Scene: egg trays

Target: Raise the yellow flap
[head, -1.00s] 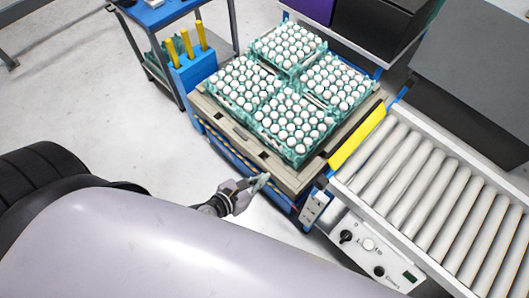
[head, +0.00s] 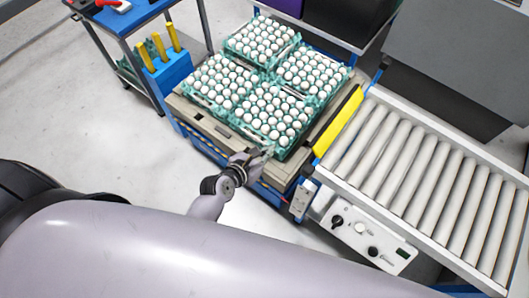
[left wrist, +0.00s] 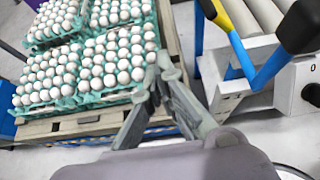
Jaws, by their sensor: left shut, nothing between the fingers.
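The yellow flap (head: 338,122) is a narrow strip along the conveyor's end, between the rollers and the egg pallet. In the left wrist view the fingertips (left wrist: 164,68) meet in front of the trays. My right gripper is not in view.
Egg trays (head: 222,112) full of white eggs sit on the pallet (head: 305,158). The roller conveyor (head: 420,180) with a control panel (head: 365,235) stands to the right. A blue cart (head: 130,18) stands at the back left. The floor at left is clear.

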